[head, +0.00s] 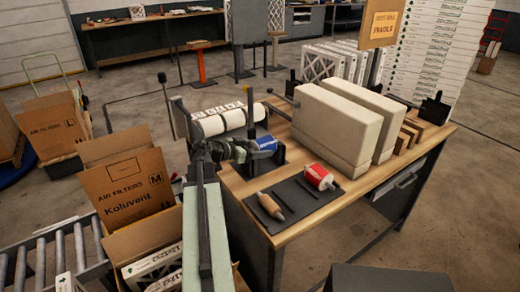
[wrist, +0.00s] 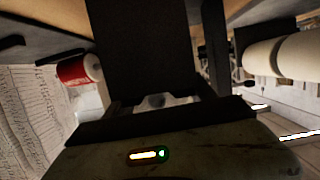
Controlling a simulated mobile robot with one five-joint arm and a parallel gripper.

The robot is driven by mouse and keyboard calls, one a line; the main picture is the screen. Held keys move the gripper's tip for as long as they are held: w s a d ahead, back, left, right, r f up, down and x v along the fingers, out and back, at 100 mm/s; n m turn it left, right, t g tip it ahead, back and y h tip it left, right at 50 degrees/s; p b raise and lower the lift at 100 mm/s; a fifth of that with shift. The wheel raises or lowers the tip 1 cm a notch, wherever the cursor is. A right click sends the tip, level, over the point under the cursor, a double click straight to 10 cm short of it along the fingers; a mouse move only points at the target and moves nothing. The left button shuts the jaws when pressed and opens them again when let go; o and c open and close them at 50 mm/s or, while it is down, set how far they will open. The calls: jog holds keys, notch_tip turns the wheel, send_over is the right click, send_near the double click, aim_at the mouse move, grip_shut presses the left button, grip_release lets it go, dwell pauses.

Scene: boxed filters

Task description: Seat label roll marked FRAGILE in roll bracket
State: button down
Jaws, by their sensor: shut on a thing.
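A label roll with a blue wrapper (head: 265,143) is at the tip of my gripper (head: 244,152), just over the back left of the bench; its print is too small to read. My gripper is shut on it. In the wrist view only a pale piece of it (wrist: 165,101) shows between the dark fingers. A dark bracket (head: 279,156) stands right at the blue roll; I cannot tell whether the roll rests in it. A red and white roll (head: 319,176) lies on a dark mat (head: 294,207); it also shows in the wrist view (wrist: 78,70).
A tan roller-like piece (head: 269,205) lies on the mat. Large white rolls (head: 218,121) lie behind my gripper. Tall pale filter blocks (head: 335,125) fill the bench's middle. A sign reading FRAGILE (head: 384,27) stands behind. Open cartons (head: 125,187) stand at left.

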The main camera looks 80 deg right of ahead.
jog(key=shift+f+b, duration=1)
jog(key=shift+f, duration=0.1)
jog(key=shift+c, duration=1.1)
grip_release()
jog(key=shift+w+a, duration=0.1)
jog(key=p+v, duration=0.2)
jog(key=v, duration=0.5)
jog(key=shift+w+a+r, duration=0.1)
jog(key=shift+w+a, duration=0.1)
